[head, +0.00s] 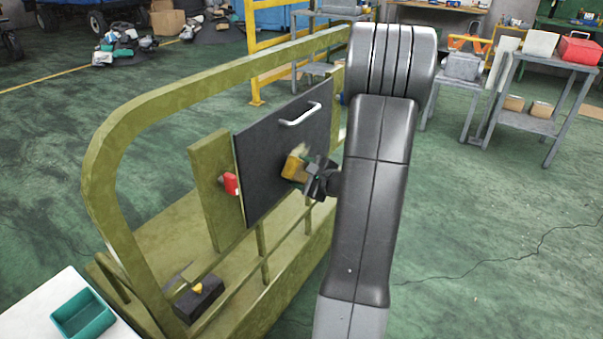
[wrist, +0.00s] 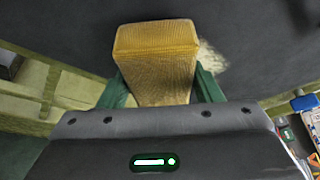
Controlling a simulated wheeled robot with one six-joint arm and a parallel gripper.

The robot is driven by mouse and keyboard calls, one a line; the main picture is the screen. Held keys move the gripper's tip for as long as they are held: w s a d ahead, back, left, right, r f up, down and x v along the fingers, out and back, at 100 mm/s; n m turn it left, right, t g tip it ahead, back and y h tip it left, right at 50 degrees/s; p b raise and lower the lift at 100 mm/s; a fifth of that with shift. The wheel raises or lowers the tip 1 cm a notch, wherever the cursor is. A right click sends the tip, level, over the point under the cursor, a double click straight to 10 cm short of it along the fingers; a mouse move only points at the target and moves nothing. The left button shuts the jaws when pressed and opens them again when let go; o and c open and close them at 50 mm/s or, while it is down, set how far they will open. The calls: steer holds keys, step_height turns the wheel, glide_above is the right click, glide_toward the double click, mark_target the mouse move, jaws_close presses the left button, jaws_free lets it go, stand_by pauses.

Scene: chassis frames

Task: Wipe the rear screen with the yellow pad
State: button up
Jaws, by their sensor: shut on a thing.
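The rear screen (head: 262,140) is a dark upright panel with a pale handle (head: 300,114) near its top, set in an olive frame. The yellow pad (head: 293,167) is in front of its right-hand part. My gripper (head: 308,172) is shut on the pad, whose yellow block (wrist: 155,50) sticks out beyond the green fingers in the wrist view. A pale smudge (wrist: 213,60) lies on the dark screen surface just right of the pad, and it also shows above the pad in the head view (head: 302,149). I cannot tell whether the pad touches the screen.
An olive tubular rail (head: 200,75) arches around the screen. A red part (head: 231,184) sits at the screen's left edge. A black box (head: 200,299) lies low inside the frame. A teal tray (head: 83,313) is on a white surface at lower left. Open floor lies right.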

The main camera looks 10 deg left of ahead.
mark_target(307, 152)
steer(key=shift+w+a+b, duration=0.3)
steer(key=shift+a, duration=0.6)
steer(key=shift+w+d, duration=0.35)
steer(key=shift+w, duration=0.45)
steer(key=shift+w+d, duration=0.35)
steer(key=shift+w, duration=0.45)
steer(key=shift+w+d, duration=0.55)
steer(key=shift+w, duration=1.05)
steer(key=shift+w+d, duration=0.5)
steer(key=shift+w, duration=1.15)
steer(key=shift+w+d, duration=0.55)
steer(key=shift+w, duration=1.05)
steer(key=shift+s+b, duration=0.15)
steer(key=shift+b, duration=0.2)
steer(key=shift+s+a+f+b, duration=0.1)
steer(key=shift+s+a+b, duration=0.1)
steer(key=shift+s+b, duration=0.35)
steer(key=shift+s+a+b, duration=0.2)
steer(key=shift+s+b, duration=0.15)
steer(key=shift+s, duration=0.35)
steer(key=shift+s+a+b, duration=0.65)
steer(key=shift+s+b, duration=0.25)
steer(key=shift+s, duration=0.8)
steer(key=shift+s+a+b, duration=0.65)
steer(key=shift+s+b, duration=0.25)
steer(key=shift+s, duration=0.8)
steer(key=shift+s+a+b, duration=0.65)
steer(key=shift+s+b, duration=0.25)
steer(key=shift+s, duration=0.8)
